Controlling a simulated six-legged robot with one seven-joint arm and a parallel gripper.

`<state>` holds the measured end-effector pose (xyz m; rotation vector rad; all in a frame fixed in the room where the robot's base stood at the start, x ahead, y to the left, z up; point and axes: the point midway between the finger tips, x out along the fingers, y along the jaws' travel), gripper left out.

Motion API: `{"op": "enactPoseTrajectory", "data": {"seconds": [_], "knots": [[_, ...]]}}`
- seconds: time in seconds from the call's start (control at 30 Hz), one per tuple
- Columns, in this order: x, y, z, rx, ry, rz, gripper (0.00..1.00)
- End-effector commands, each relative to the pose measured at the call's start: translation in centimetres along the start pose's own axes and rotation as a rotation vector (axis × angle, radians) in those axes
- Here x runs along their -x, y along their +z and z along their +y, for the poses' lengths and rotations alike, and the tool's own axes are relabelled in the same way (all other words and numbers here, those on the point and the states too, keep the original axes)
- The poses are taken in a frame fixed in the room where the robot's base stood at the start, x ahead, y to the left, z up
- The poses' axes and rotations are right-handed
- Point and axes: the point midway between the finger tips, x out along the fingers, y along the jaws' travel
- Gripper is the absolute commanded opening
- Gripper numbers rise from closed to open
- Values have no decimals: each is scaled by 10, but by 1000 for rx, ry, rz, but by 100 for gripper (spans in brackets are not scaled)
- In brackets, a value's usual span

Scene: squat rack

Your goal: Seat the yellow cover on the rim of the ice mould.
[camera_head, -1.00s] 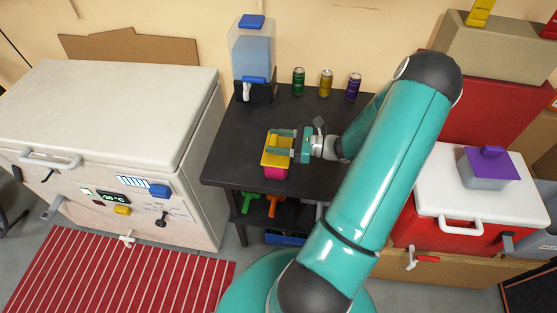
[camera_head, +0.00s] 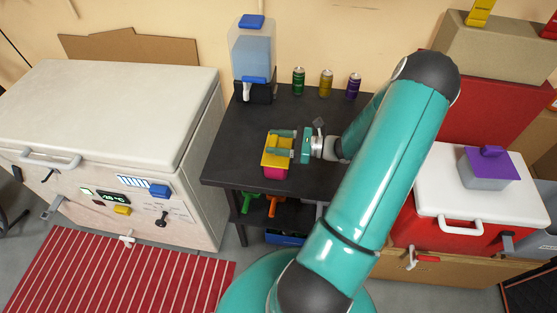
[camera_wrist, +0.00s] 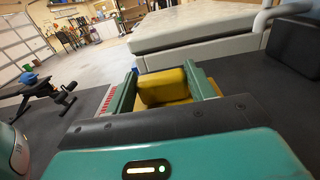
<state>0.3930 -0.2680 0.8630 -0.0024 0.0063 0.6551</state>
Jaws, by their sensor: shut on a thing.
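The yellow cover (camera_head: 276,158) is at the front of the black table, directly above a pink ice mould (camera_head: 275,172). My gripper (camera_head: 279,143) reaches in from the right and is shut on the cover's raised handle. The wrist view shows the yellow handle (camera_wrist: 163,86) between the two green fingers. The cover hides the top of the mould. Whether it sits fully on the rim or slightly above it, I cannot tell. In the wrist view the mould does not show.
The black table (camera_head: 228,157) has a drink dispenser (camera_head: 252,50) and three cans (camera_head: 326,83) at its back. A white chest freezer (camera_head: 120,110) stands left. A red cooler (camera_head: 402,226) with a purple-lidded box (camera_head: 489,168) stands right.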

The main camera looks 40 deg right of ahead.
Motion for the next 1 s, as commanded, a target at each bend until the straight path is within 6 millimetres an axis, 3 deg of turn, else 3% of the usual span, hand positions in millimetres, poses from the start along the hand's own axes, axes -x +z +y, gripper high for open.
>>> {"op": "enactPoseTrajectory", "data": {"seconds": [0.43,0.47,0.6,1.0], "knots": [[0,-6,0,0,0,0,32],[0,-6,0,0,0,0,56],[0,-6,0,0,0,0,79],[9,-6,-1,0,-2,0,79]]}}
